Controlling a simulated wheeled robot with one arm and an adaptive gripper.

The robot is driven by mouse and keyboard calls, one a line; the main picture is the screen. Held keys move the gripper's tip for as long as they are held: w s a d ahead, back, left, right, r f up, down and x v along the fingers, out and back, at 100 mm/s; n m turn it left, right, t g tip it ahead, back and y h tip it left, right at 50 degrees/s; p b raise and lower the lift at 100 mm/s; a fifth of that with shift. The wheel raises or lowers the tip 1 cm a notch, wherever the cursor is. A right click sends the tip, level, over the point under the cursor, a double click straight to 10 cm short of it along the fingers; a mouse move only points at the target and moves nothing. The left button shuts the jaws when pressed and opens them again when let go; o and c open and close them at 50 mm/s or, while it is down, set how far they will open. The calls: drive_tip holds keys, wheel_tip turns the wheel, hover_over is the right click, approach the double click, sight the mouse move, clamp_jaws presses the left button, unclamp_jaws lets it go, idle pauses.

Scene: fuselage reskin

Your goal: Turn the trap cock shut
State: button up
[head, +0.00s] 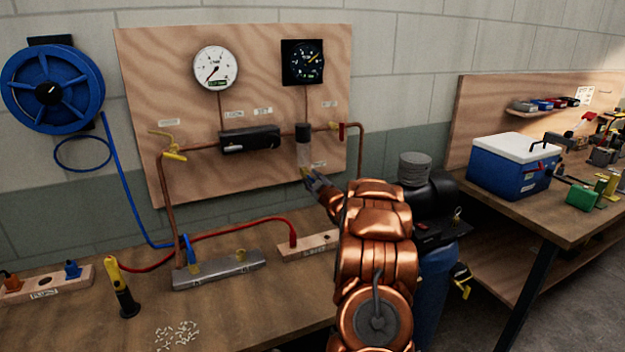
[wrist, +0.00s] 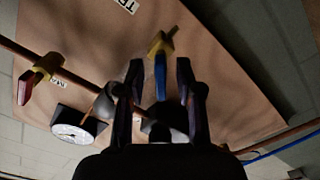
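The trap cock shows in the wrist view as a yellow body (wrist: 161,43) with a blue lever (wrist: 160,76) pointing down the picture. In the head view its yellow body (head: 305,172) sits under the clear trap bowl (head: 304,153) on the plywood board. My gripper (head: 315,180) is right at the cock; my arm hides part of this area. In the wrist view my gripper (wrist: 160,68) is open, with one dark finger on each side of the blue lever. The lever's far end is hard to make out.
A yellow valve with a red handle (wrist: 28,85) is on the copper pipe nearby. Another yellow-handled valve (head: 173,155) is at the board's left. Two gauges (head: 216,67) hang above. A metal manifold (head: 218,270) and a red hose (head: 215,228) lie on the bench below.

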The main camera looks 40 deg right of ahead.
drive_tip(key=shift+c, duration=0.2)
clamp_jaws()
drive_tip(key=shift+m, duration=0.3)
drive_tip(key=m+p, duration=0.2)
drive_tip(key=m, duration=0.2)
drive_tip(key=shift+r, duration=0.1)
drive_tip(key=shift+m+p, duration=0.6)
drive_tip(key=shift+m, duration=1.3)
drive_tip(key=shift+o, duration=0.2)
unclamp_jaws()
